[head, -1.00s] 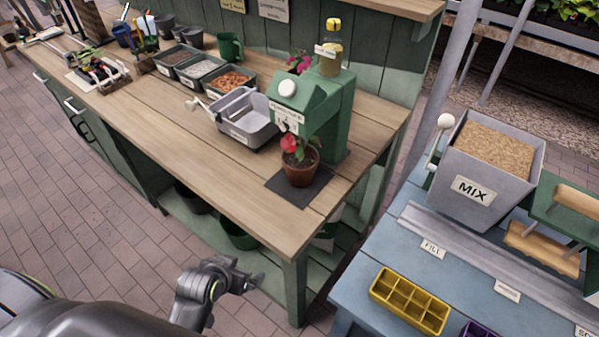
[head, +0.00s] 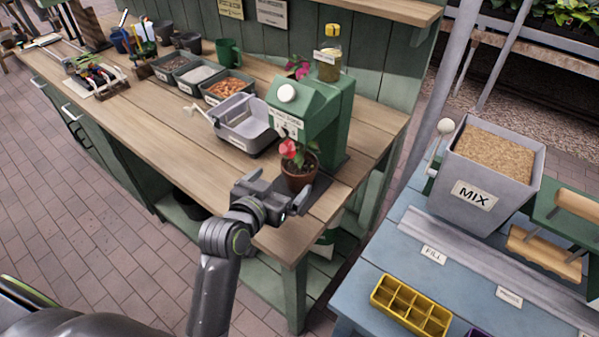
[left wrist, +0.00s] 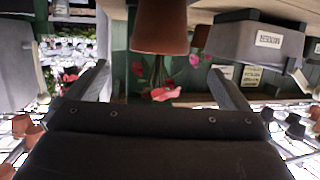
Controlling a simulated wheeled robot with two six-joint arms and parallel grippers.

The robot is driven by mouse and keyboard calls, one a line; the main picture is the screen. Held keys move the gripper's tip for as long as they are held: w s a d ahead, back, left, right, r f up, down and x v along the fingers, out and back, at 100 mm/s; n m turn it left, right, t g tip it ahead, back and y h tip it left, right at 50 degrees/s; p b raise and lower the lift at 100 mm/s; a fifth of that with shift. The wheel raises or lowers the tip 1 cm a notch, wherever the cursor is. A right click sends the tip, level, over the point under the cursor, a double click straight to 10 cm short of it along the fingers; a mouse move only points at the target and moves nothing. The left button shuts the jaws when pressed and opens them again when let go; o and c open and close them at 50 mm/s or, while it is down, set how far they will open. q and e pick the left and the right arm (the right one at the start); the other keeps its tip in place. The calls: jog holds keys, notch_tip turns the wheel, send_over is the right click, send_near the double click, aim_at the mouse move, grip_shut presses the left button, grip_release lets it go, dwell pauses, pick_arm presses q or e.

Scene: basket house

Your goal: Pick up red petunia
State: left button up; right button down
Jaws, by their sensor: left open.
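The red petunia (head: 288,149) has red blooms and green leaves. It grows in a terracotta pot (head: 299,176) standing upright on a dark mat at the near right corner of the wooden bench, in front of the green dispenser. My left gripper (head: 281,193) is open and empty, at the bench edge just short of the pot, partly covering the pot's lower part. The left wrist view appears upside down: the pot (left wrist: 162,28) is at the top, between the spread fingers and ahead of them, with the red bloom (left wrist: 165,93) below it. My right gripper is not in view.
The green dispenser (head: 325,115) stands close behind the pot, with a bottle (head: 328,62) on or behind it. A grey bin (head: 245,124) sits to its left. Bare bench (head: 180,140) lies left of the pot. A blue table (head: 405,262) with a MIX hopper (head: 488,170) stands at the right.

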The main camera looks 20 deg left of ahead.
aim_at(306, 158)
pick_arm(q)
jog(key=x, duration=0.4)
jog(key=shift+p+x, duration=0.3)
jog(key=shift+x, duration=0.55)
jog(key=shift+w+d+f, duration=0.1)
jog(key=shift+w, duration=0.4)
jog(key=p+x, duration=0.1)
jog(key=x, duration=0.2)
jog(key=shift+f, duration=0.1)
jog(key=shift+w+f, duration=0.2)
jog(key=shift+w, duration=0.25)
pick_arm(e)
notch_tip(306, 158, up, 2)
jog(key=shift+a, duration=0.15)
pick_arm(q)
jog(key=c, duration=0.9)
jog(key=shift+c, duration=0.6)
